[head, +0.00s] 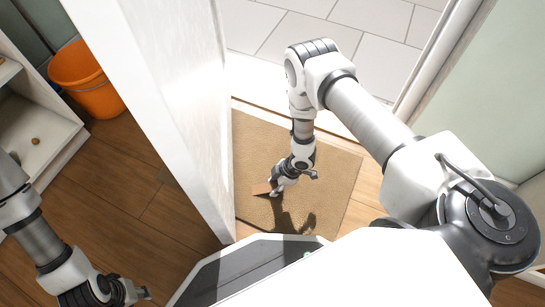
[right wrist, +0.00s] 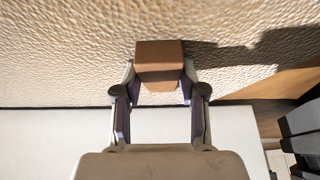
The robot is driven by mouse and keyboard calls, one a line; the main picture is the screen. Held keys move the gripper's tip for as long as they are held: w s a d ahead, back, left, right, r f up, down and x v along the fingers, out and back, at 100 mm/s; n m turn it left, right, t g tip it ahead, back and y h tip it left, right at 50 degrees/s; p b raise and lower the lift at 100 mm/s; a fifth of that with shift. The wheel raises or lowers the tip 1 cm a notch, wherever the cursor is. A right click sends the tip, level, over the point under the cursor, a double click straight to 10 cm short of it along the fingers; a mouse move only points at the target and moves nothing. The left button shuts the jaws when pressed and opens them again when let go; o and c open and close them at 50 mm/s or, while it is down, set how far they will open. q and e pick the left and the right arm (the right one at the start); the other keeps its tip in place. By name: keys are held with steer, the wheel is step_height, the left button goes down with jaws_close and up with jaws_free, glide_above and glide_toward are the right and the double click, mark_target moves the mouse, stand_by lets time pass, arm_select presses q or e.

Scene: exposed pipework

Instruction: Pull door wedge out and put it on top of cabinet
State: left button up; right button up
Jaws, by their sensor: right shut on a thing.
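The door wedge is a small brown block (head: 261,188), low over the tan doormat, to the right of the white door (head: 165,90). In the right wrist view the wedge (right wrist: 160,57) sits between the fingertips. My right gripper (head: 273,189) is shut on it; the same gripper (right wrist: 158,88) shows both fingers at the wedge's sides. I cannot tell whether the wedge touches the mat. In the head view it is apart from the door. A white cabinet (head: 62,140) stands at the left edge, partly cut off. My left gripper (head: 137,294) is at the bottom left; its opening is unclear.
The textured doormat (head: 325,175) lies in the doorway on a wooden floor (head: 135,190). An orange bucket (head: 88,80) stands beside the cabinet. A small brown round thing (head: 36,141) is on the cabinet. The door stands between my two arms. Grey tiles (head: 310,38) lie beyond the doorway.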

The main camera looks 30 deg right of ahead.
steer(key=o, duration=1.2)
steer(key=v, duration=1.2)
steer(key=shift+d+f, duration=0.1)
